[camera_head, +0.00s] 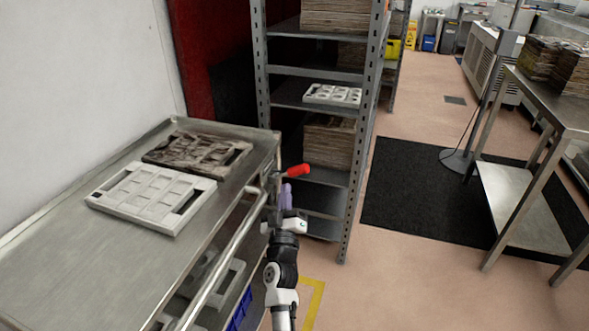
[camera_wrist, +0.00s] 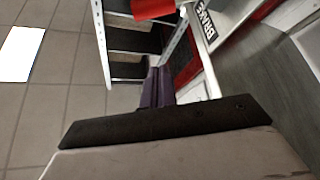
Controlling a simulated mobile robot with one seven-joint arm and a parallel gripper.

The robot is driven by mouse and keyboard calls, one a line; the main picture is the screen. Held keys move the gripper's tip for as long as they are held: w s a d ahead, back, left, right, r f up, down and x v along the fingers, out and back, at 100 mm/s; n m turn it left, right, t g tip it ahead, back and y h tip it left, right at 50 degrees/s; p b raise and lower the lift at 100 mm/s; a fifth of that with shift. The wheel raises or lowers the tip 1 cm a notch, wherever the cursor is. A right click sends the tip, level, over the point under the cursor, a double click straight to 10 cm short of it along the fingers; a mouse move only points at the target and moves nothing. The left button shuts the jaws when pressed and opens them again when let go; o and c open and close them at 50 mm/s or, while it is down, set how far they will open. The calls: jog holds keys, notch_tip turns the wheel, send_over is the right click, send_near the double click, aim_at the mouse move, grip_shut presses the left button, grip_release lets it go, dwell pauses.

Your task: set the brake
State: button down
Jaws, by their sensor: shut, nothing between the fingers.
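The brake lever has a red grip (camera_head: 298,170) that sticks out to the right from the far right corner of a steel trolley (camera_head: 110,262). In the wrist view the red grip (camera_wrist: 152,8) shows at the top edge, partly cut off, beside a white label (camera_wrist: 207,18) reading BRAKE. My gripper (camera_head: 286,190) has purple fingers and is shut and empty, just below the grip in the head view. The shut fingers also show in the wrist view (camera_wrist: 156,86). I cannot tell whether they touch the lever.
A white mould tray (camera_head: 108,198) and a brown one (camera_head: 160,150) lie on the trolley top. Its push rail (camera_head: 222,262) runs along the right side. A grey shelf rack (camera_head: 349,190) stands just behind my gripper. Open floor and a black mat (camera_head: 405,190) lie to the right.

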aim_at(295, 171)
jog(key=shift+w, duration=0.1)
jog(key=w+b, duration=0.1)
jog(key=w, duration=0.2)
jog(key=w+d+r+b, duration=0.1)
jog(key=w, duration=0.2)
jog(key=w+d+b, duration=0.1)
jog(key=w, duration=0.2)
jog(key=shift+r, duration=0.25)
jog(key=shift+d+f+b, duration=0.2)
jog(key=shift+f+b, duration=0.1)
jog(key=shift+b, duration=0.15)
